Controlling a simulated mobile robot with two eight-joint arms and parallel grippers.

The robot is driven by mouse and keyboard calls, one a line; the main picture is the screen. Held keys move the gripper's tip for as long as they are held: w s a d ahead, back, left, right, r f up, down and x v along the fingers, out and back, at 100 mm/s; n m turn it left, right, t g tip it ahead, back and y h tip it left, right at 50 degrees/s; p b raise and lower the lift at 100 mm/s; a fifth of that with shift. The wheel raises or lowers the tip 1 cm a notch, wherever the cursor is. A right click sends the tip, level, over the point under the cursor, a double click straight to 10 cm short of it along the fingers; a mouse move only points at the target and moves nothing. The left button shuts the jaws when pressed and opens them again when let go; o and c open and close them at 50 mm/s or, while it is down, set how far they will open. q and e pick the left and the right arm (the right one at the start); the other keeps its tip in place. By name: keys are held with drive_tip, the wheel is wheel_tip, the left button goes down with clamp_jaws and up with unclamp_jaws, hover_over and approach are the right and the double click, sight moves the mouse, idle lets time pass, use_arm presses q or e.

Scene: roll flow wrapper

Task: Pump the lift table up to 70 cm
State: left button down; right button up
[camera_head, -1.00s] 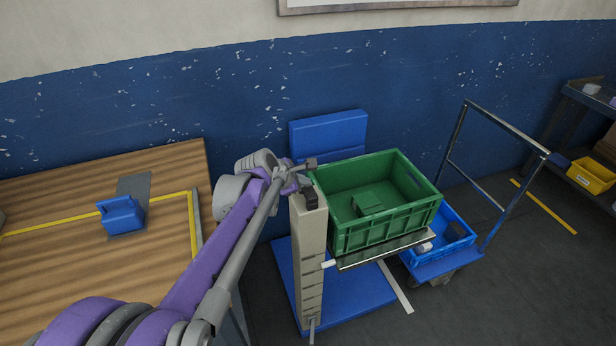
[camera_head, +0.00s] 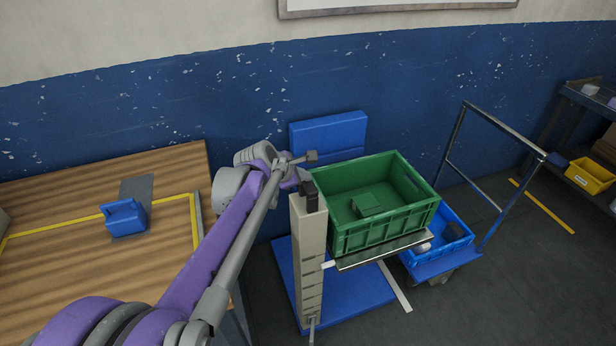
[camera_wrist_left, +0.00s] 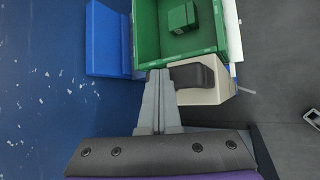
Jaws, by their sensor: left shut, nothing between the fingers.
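The lift table has a pale column (camera_head: 310,250) with marks down its face, a blue base (camera_head: 365,290) and a thin platform (camera_head: 385,250) carrying a green crate (camera_head: 375,205). A dark pump lever (camera_head: 309,193) stands on the column top; the left wrist view shows it as a dark pad (camera_wrist_left: 192,77). My left gripper (camera_head: 302,175) is just above and beside the lever. Its fingers (camera_wrist_left: 158,80) are shut and empty, close to the lever and crate wall; contact cannot be told. A white pointer (camera_head: 328,265) lies beside the column marks, whose numbers are unreadable. My right gripper is out of view.
A wooden table (camera_head: 70,270) with a blue bin (camera_head: 124,216) is at the left. A trolley (camera_head: 490,235) with a blue crate (camera_head: 445,238) stands close on the right. A blue wall (camera_head: 230,90) is behind. Floor is clear at the lower right.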

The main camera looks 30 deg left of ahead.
use_arm(q)
drive_tip(key=shift+r+p, duration=0.45)
drive_tip(key=shift+r, duration=0.55)
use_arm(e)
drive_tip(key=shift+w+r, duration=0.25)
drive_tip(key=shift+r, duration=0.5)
use_arm(q)
drive_tip(key=shift+r+p, duration=0.35)
drive_tip(key=shift+r, duration=0.2)
wheel_tip(320, 180, up, 4)
drive_tip(key=shift+w+f+p, duration=0.1)
drive_tip(key=shift+p, duration=0.9)
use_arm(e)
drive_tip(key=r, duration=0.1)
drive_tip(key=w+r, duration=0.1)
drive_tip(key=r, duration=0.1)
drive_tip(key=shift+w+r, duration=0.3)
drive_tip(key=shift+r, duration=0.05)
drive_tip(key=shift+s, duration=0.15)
